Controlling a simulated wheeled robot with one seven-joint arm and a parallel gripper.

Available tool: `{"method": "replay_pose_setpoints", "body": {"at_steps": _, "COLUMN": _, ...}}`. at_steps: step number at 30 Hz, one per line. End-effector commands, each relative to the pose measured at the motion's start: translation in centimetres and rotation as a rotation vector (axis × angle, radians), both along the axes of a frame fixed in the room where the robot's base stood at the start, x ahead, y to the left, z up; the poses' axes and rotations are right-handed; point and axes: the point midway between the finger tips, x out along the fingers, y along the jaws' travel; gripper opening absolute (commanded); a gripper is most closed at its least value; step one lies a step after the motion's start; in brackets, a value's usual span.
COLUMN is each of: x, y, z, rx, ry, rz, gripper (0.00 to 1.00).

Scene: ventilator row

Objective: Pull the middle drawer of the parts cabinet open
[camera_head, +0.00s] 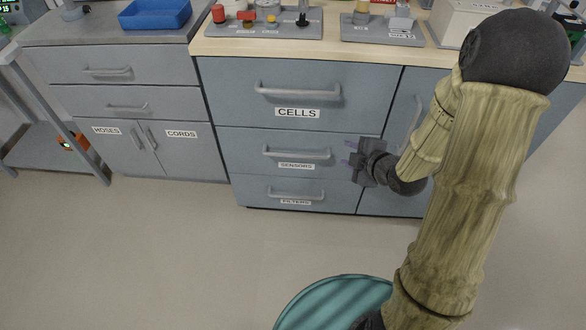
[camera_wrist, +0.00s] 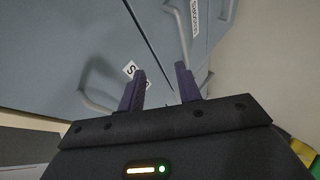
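The parts cabinet (camera_head: 210,105) has three drawers, all shut. The middle drawer, labelled SENSORS (camera_head: 296,166), has a grey bar handle (camera_head: 296,154); this handle also shows at the top of the wrist view (camera_wrist: 180,22). My gripper (camera_head: 350,152) is in front of the cabinet, just right of that handle, its fingers pointing left. In the wrist view my gripper (camera_wrist: 160,68) is open, with nothing between its fingers. The handle lies ahead of the fingertips, apart from them. One finger partly covers the upper drawer's label.
The CELLS drawer handle (camera_head: 298,91) is above and the FILTERS drawer handle (camera_head: 296,194) below. A door with a vertical handle (camera_head: 415,117) is to the right. Floor before the drawers is clear.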

Motion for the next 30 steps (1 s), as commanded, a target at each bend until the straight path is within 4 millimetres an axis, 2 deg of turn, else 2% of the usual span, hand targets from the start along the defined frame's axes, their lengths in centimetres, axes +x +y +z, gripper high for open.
{"method": "replay_pose_setpoints", "body": {"at_steps": 1, "x": 0.1, "y": 0.3, "z": -2.9, "rx": 0.0, "ry": -0.033, "rz": 0.036, "gripper": 0.34}}
{"method": "replay_pose_setpoints", "body": {"at_steps": 9, "x": 0.1, "y": 2.2, "z": -9.0, "rx": 0.006, "ry": -0.26, "rz": 0.224, "gripper": 0.34}}
{"method": "replay_pose_setpoints", "body": {"at_steps": 14, "x": -0.2, "y": 3.0, "z": -11.9, "rx": 0.021, "ry": -0.398, "rz": 0.303, "gripper": 0.34}}
{"method": "replay_pose_setpoints", "body": {"at_steps": 19, "x": -0.6, "y": 3.3, "z": -12.9, "rx": 0.033, "ry": -0.494, "rz": 0.343, "gripper": 0.34}}
{"method": "replay_pose_setpoints", "body": {"at_steps": 30, "x": -0.6, "y": 3.4, "z": -12.5, "rx": 0.035, "ry": -0.513, "rz": 0.35, "gripper": 0.34}}
